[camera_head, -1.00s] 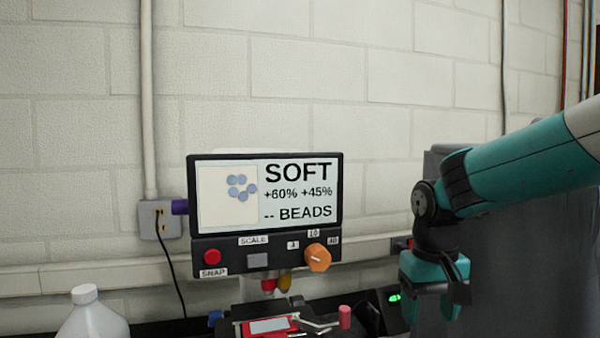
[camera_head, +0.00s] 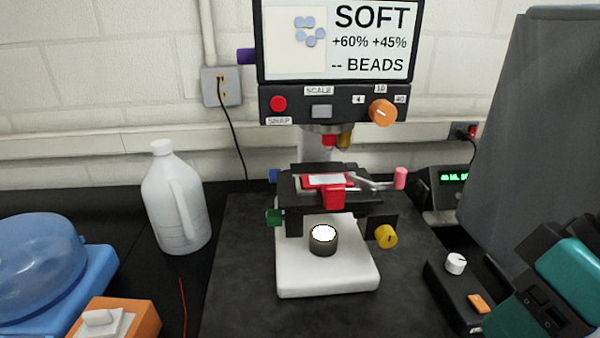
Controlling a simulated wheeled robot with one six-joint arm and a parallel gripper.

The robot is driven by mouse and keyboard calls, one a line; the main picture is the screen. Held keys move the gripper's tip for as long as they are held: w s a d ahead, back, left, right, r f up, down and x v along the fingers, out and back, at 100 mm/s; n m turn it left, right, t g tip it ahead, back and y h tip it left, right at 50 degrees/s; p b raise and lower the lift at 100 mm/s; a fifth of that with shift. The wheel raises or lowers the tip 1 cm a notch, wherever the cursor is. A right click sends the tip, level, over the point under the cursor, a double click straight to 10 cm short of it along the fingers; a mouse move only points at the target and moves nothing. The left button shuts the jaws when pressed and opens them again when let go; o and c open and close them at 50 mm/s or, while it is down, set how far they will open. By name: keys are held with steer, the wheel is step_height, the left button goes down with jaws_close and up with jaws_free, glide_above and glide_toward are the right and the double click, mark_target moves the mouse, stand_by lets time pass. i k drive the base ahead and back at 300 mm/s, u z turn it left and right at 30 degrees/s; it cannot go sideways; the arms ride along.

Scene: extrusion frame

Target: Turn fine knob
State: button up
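A microscope with a white base (camera_head: 330,285) stands ahead of me. Its screen (camera_head: 340,40) reads "SOFT +60% +45% -- BEADS" beside a picture of several bluish beads. A yellow knob (camera_head: 386,236) is low on its right side, a green knob (camera_head: 274,217) low on its left, and a blue knob (camera_head: 274,176) at the stage's left. A purple knob (camera_head: 246,56) sticks out left of the screen. None carries a readable "fine" label. My gripper end (camera_head: 540,290) shows in part at the lower right, apart from these knobs; its fingers cannot be made out.
An orange dial (camera_head: 382,112), red SNAP button (camera_head: 278,104) and grey SCALE button (camera_head: 321,111) line the panel. A pink-tipped lever (camera_head: 400,178) sits at the stage. A black box (camera_head: 450,283) with a white knob lies near my arm. A white jug (camera_head: 176,205) stands left.

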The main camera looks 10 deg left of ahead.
mark_target(272, 171)
steer(key=u, duration=0.45)
steer(key=k, duration=1.15)
steer(key=u, duration=0.7)
steer(key=i, duration=1.45)
steer(key=z, duration=0.75)
steer(key=k, duration=0.4)
steer(key=u, duration=0.85)
steer(key=i, duration=1.05)
steer(key=z, duration=0.65)
